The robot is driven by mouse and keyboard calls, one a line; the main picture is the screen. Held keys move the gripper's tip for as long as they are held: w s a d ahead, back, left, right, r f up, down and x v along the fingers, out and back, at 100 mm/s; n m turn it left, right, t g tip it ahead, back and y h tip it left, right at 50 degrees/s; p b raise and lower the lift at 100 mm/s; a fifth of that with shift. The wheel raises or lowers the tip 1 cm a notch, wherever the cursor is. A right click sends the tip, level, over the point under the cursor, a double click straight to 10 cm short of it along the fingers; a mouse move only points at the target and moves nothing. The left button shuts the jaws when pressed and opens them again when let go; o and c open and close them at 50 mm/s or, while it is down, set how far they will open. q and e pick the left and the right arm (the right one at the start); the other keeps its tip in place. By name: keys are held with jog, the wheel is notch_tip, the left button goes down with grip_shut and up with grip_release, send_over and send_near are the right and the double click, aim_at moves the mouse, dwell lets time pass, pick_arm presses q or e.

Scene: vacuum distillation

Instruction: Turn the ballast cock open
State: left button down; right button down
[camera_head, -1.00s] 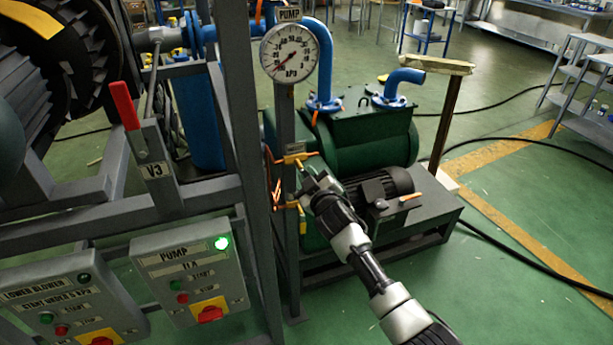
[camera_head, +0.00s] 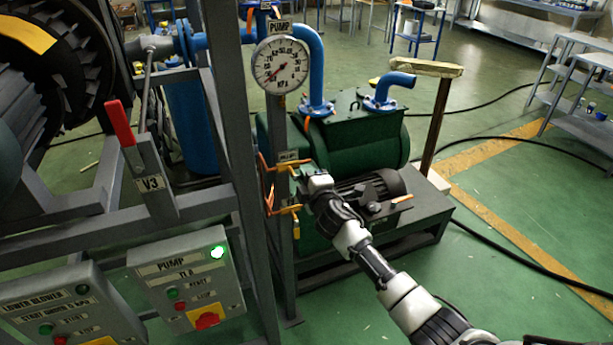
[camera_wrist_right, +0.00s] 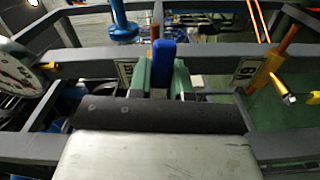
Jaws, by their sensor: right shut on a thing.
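In the head view, an orange-yellow cock (camera_head: 293,163) sits on the grey post below the pressure gauge, under a small label too small to read. My right gripper (camera_head: 299,179) reaches this cock from the right and covers part of it. In the right wrist view, a blue handle (camera_wrist_right: 163,62) stands between the two greenish fingers of my right gripper (camera_wrist_right: 161,78), which is shut on it. A label lies just left of the fingers on the post. My left gripper is not in view.
A second yellow cock (camera_head: 288,210) is lower on the post and shows in the wrist view (camera_wrist_right: 276,82). The gauge (camera_head: 281,65) is above. The green pump (camera_head: 350,140) stands behind. Left are the V3 red lever (camera_head: 119,122) and the pump control box (camera_head: 190,280) with a lit green lamp.

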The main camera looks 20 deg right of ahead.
jog(key=shift+n, duration=0.4)
jog(key=c, duration=1)
grip_release()
jog(key=shift+c, duration=0.2)
jog(key=shift+s, duration=0.1)
jog(key=s, duration=1)
jog(key=shift+s+d, duration=0.2)
jog(key=shift+s, duration=0.15)
